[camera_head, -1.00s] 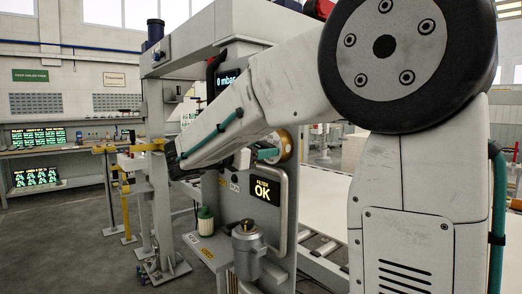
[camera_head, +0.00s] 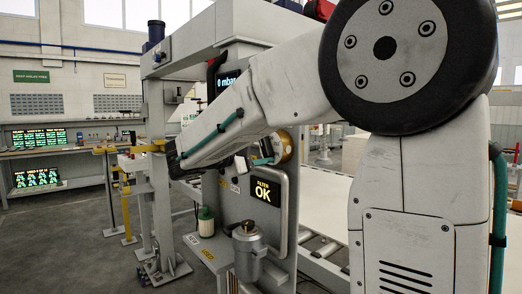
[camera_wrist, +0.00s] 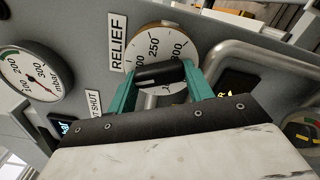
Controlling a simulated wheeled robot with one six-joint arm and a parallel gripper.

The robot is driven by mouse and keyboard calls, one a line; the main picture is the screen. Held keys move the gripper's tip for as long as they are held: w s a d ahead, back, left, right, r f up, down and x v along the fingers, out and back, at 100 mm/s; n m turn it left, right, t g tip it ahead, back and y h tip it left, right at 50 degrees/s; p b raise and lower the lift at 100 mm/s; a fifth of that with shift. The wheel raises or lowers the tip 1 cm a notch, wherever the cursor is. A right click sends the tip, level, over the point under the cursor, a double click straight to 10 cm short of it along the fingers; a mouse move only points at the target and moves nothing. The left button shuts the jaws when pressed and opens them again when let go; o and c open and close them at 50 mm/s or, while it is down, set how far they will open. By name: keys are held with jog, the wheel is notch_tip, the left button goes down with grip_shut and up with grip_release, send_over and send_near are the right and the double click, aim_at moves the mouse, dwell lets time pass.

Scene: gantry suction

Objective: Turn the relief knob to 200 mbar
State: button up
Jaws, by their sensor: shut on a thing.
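The relief knob (camera_wrist: 160,73) is a dark bar handle in front of a pale round dial with a brass rim (camera_wrist: 163,34). The numbers 250 and 300 show on the dial; its lower part is hidden by the handle and my fingers. My gripper (camera_wrist: 158,80) has its teal fingers on either side of the handle, shut on it. A RELIEF label (camera_wrist: 117,41) stands left of the dial. In the head view the brass dial (camera_head: 285,147) is partly behind my gripper (camera_head: 263,161), and the handle is not clear there.
A round mbar gauge (camera_wrist: 36,72) is left of the dial in the wrist view, its needle hard to read. A bent grey rail (camera_wrist: 250,56) runs to the right. A partly hidden mbar display (camera_head: 232,79) and a "FILTER OK" screen (camera_head: 263,190) are on the grey machine.

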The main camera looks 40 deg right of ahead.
jog(key=m, duration=0.4)
jog(key=shift+m, duration=0.3)
dwell(0.3)
jog(key=o, duration=1)
jog(key=shift+r, duration=0.1)
jog(key=a, duration=0.7)
jog(key=shift+s+a, duration=0.15)
jog(key=shift+a, duration=0.25)
